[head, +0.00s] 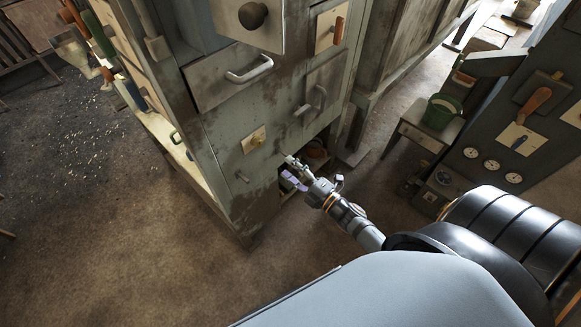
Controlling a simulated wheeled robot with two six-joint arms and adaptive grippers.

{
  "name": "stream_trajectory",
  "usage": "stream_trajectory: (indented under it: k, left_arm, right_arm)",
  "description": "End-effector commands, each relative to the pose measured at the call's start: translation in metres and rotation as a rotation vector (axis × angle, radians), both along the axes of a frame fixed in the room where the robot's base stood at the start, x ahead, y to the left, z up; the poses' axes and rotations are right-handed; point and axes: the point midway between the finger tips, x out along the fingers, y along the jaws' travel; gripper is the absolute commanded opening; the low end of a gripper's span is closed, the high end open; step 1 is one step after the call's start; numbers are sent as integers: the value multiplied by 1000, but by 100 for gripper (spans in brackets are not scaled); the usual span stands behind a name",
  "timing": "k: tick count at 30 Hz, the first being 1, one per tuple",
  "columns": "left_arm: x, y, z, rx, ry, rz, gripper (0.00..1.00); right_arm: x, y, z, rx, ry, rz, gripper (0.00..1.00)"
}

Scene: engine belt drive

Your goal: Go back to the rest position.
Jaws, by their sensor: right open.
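My right gripper (287,166) is at the end of my arm, which reaches in from the lower right. It is open, at the lower front of a worn grey-green metal cabinet (225,130), by a low dark opening (318,150). A small purple piece (294,181) shows beside the fingers; I cannot tell whether it is part of the gripper or a separate thing. I see nothing clearly held between the fingers. My left gripper is not in view.
The cabinet has drawers with handles (249,69) and a dark round knob (252,15) sticking out. At right stand a grey console with dials (492,164) and a small stand with a green bucket (440,112). The brown floor (120,235) at lower left is open.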

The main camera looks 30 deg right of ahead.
Motion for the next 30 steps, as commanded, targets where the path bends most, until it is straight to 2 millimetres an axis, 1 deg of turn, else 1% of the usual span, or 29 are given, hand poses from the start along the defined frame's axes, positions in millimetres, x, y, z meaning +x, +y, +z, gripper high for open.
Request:
stream_trajectory:
  k: [7, 8, 10, 11, 13, 14, 15, 16, 17, 18, 20, 21, 23, 24, 26, 27, 30]
  left_arm:
    - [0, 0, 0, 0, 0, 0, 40]
    - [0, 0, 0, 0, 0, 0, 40]
    - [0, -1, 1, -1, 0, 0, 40]
    - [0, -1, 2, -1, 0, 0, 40]
    - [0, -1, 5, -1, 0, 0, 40]
    - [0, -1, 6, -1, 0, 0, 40]
    - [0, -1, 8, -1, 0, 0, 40]
    - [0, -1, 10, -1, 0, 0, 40]
    - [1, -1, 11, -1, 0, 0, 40]
    - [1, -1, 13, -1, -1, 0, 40]
    - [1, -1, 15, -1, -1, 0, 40]
    - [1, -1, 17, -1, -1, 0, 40]
    - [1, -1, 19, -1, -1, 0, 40]
    - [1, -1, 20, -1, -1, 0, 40]
    - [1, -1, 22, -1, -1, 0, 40]
    - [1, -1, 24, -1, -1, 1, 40]
    - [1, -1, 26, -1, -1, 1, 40]
  right_arm:
    - [0, 0, -1, 1, 1, -1, 49]
    - [0, -1, -3, 4, 7, -5, 49]
    - [0, -7, -17, 29, 52, -29, 49]
    - [-1, -12, -28, 48, 87, -48, 49]
    - [-6, -28, -68, 114, 206, -120, 49]
    - [-11, -36, -90, 152, 271, -161, 49]
    - [-21, -47, -122, 206, 363, -221, 49]
    - [-30, -55, -146, 249, 436, -270, 49]
    - [-41, -62, -170, 292, 506, -321, 49]
    - [-59, -70, -200, 348, 598, -390, 49]
    - [-89, -79, -244, 430, 733, -498, 49]
    - [-114, -84, -271, 482, 821, -574, 49]
    - [-153, -88, -307, 557, 948, -689, 49]
    - [-181, -88, -328, 604, 1029, -768, 49]
    - [-223, -86, -354, 662, 1137, -882, 49]
    - [-249, -84, -367, 698, 1201, -953, 49]
    - [-305, -76, -388, 760, 1324, -1103, 49]
